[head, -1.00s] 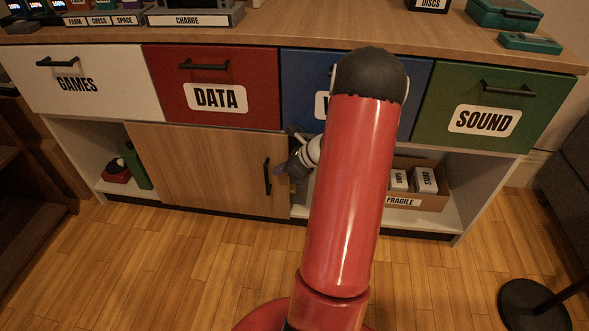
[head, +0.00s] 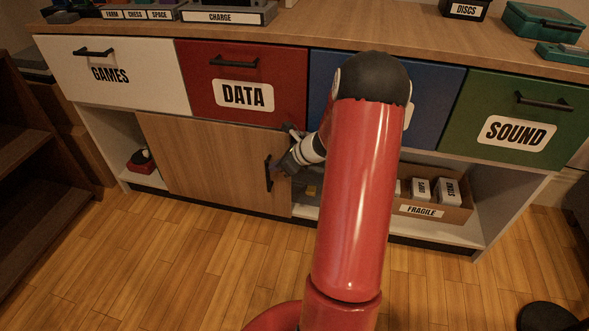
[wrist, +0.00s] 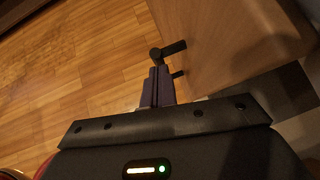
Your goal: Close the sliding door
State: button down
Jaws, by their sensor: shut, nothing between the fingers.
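The sliding door (head: 205,165) is a wooden panel in the lower part of the cabinet, under the red DATA drawer. It leaves a narrow opening on its left and a wide one on its right. Its black vertical handle (head: 269,173) is near its right edge. My gripper (head: 281,169) is shut and empty, just right of the handle. In the wrist view its dark purple fingertips (wrist: 158,84) sit together close to the handle (wrist: 167,51), seeming to touch it. The door's edge (wrist: 205,45) also shows there. My red arm hides part of the right opening.
The left opening holds a red object (head: 141,161). The right opening holds a FRAGILE cardboard box (head: 440,208) with white boxes in it. Closed drawers, among them SOUND (head: 515,120), run above. The floor (head: 180,265) in front is clear. A dark shelf (head: 35,170) stands at left.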

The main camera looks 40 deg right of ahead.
jog(key=w+a+p, duration=0.5)
jog(key=w+a, duration=1.4)
jog(key=w, duration=0.4)
jog(key=shift+a+r+p, duration=0.25)
jog(key=shift+a+p, duration=0.15)
